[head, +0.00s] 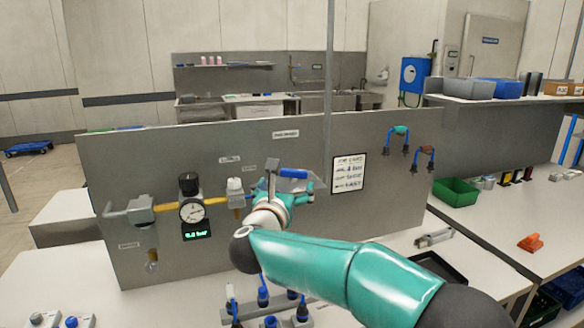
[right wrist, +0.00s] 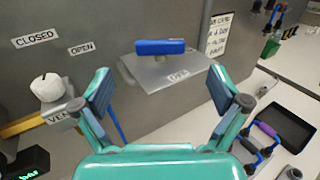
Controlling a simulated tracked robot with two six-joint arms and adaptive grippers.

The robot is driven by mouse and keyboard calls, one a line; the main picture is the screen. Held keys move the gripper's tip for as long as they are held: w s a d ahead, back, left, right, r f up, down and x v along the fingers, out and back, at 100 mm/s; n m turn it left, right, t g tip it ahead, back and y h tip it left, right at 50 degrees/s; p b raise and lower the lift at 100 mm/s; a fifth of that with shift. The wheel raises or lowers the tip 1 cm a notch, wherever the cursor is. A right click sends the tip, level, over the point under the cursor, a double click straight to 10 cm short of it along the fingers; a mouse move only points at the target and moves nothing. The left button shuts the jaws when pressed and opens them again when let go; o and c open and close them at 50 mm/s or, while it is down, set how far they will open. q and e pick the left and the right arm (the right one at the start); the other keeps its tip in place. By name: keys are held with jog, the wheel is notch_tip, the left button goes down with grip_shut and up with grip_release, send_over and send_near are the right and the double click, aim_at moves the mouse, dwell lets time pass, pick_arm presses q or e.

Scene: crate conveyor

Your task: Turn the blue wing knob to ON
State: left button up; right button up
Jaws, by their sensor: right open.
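The blue wing knob (right wrist: 160,47) sits on a grey metal block with a small label that I cannot read for sure. Its bar lies roughly level across the right wrist view. It also shows in the head view as a blue bar (head: 292,173) on the upright grey panel (head: 300,137). My right gripper (right wrist: 160,80) is open, with one teal finger to each side of the block. The knob lies beyond the fingertips, between their lines, and nothing is held. In the head view my right gripper (head: 294,192) is just below the knob, partly hidden by my arm.
A white knob (right wrist: 46,87) with CLOSED and OPEN labels is left of the gripper. A gauge (head: 192,211) and a green display (head: 197,232) are farther left. Blue-capped fittings (head: 263,296) stand below my arm. A notice (head: 348,174) hangs to the right.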

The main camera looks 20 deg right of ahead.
aim_at(293, 174)
jog(key=p+x, duration=0.2)
jog(key=x, duration=0.5)
jog(key=shift+w, duration=0.1)
